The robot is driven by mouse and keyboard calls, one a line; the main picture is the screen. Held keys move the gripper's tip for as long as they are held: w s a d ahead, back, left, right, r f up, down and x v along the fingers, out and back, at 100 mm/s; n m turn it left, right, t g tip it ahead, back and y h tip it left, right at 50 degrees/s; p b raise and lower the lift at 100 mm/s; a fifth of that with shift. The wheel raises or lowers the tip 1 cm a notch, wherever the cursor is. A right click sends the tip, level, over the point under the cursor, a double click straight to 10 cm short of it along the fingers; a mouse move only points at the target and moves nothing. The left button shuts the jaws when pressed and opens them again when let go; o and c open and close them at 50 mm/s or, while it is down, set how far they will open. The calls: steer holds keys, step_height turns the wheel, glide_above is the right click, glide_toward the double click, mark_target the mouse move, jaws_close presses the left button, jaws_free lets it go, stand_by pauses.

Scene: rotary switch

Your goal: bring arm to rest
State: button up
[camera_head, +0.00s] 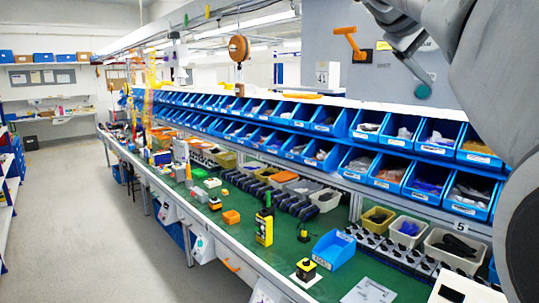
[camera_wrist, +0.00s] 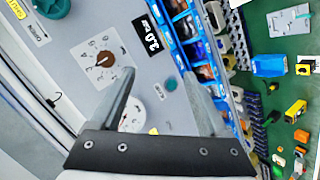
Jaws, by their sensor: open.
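My gripper (camera_wrist: 160,74) is open and empty in the wrist view, its two grey fingers spread apart in front of a grey panel (camera_wrist: 85,22). On the panel is a white dial plate with a brown rotary knob (camera_wrist: 105,59), left of the fingers. A second white dial (camera_wrist: 132,120) shows between the fingers, partly hidden. A teal knob (camera_wrist: 52,8) is cut by the top left edge. In the head view my arm fills the upper right, in front of the grey panel (camera_head: 325,25), with an orange handle (camera_head: 350,43) and a teal knob (camera_head: 421,91).
Stacked blue bins (camera_head: 388,175) run along the back of a green bench (camera_head: 285,245). On it stand a yellow device (camera_head: 264,228), a yellow-black box (camera_head: 306,268) and a blue bin (camera_head: 334,249). The aisle floor (camera_head: 75,225) on the left is clear.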

steer(key=s+a+f+y, duration=0.3)
steer(key=s+a+f, duration=0.2)
steer(key=f, duration=0.8)
steer(key=s+a+f+y, duration=0.4)
steer(key=s+f, duration=0.5)
steer(key=f, duration=0.3)
steer(key=s+a+f+g+y, duration=0.1)
steer(key=s+a+f+y, duration=0.3)
steer(key=f, duration=0.9)
steer(key=s+a, duration=0.3)
steer(key=shift+s+f, duration=0.15)
steer(key=shift+f, duration=0.15)
